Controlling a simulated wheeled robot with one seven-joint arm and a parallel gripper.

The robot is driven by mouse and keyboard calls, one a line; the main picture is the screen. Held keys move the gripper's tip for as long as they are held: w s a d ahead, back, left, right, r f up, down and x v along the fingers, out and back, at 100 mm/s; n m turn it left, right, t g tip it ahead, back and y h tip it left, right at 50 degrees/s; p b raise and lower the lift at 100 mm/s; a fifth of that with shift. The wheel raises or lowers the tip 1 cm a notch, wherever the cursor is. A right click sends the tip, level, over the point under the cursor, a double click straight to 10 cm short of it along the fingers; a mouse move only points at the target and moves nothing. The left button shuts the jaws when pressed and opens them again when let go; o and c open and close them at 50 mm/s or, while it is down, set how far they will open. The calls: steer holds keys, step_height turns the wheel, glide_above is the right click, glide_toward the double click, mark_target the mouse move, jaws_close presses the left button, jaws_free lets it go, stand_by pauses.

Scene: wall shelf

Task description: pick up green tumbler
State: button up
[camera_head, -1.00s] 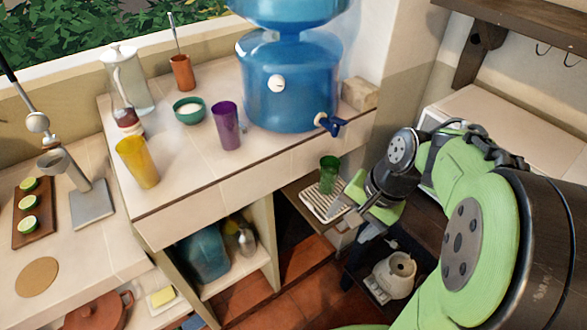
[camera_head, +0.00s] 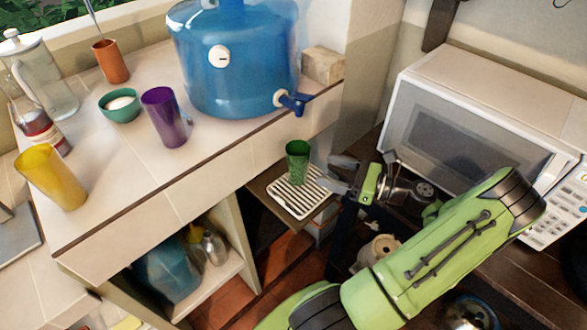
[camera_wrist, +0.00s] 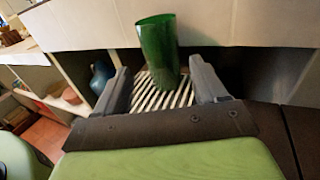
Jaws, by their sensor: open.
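The green tumbler (camera_head: 298,160) stands upright on a white slatted rack (camera_head: 286,201) on a low shelf below the counter, under the blue dispenser's tap. My gripper (camera_head: 338,174) is just to the right of the tumbler in the head view, its fingers pointing toward it. In the wrist view the tumbler (camera_wrist: 158,48) shows ahead, between the lines of the two spread fingers (camera_wrist: 160,88). The gripper is open and empty. I cannot tell whether the tumbler's base lies between the fingertips.
The blue dispenser (camera_head: 235,65) with its tap (camera_head: 291,101) stands on the counter above. A purple tumbler (camera_head: 166,117), yellow tumbler (camera_head: 51,177) and green bowl (camera_head: 120,105) are on the counter. A white microwave (camera_head: 470,140) is at the right. The counter's front edge overhangs the cabinets.

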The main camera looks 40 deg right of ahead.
mark_target(308, 164)
steer(key=b+x, duration=0.1)
steer(key=x, duration=0.2)
steer(key=b+x, duration=0.1)
steer(key=x, duration=0.2)
steer(key=b+x, duration=0.1)
steer(key=x, duration=0.2)
steer(key=shift+w+f, duration=0.25)
steer(key=shift+f, duration=0.05)
steer(key=shift+r, duration=0.1)
steer(key=c, duration=1.1)
steer(key=shift+s+r, duration=0.1)
